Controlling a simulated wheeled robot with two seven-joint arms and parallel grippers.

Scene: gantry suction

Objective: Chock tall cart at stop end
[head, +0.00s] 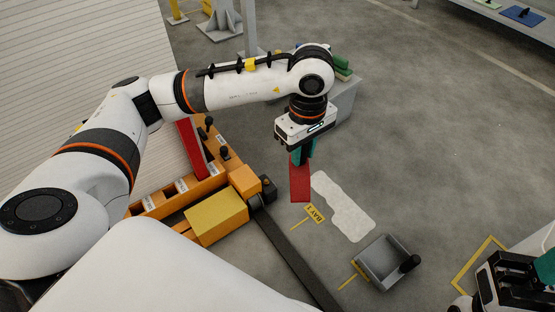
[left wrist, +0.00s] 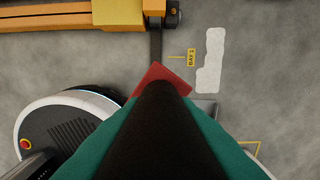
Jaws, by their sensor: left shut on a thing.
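My left gripper (head: 303,155) is shut on the black handle (left wrist: 168,130) of a red chock (head: 299,182). The red chock hangs below the teal fingers, and its red edge (left wrist: 162,76) shows past the handle in the left wrist view. Whether it touches the floor is unclear. A grey open-topped piece with a black knob (head: 382,262) lies on the floor to the right of it. My right gripper (head: 535,275) is partly in view at the lower right corner; its fingertips are cut off. I cannot make out a tall cart for certain.
A pale floor patch (head: 342,207) and a yellow BAY 1 tag (head: 314,214) lie beside the chock. An orange frame with a yellow block (head: 216,216), levers and a dark rail (head: 292,255) stands left. A grey box (head: 345,100) stands behind.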

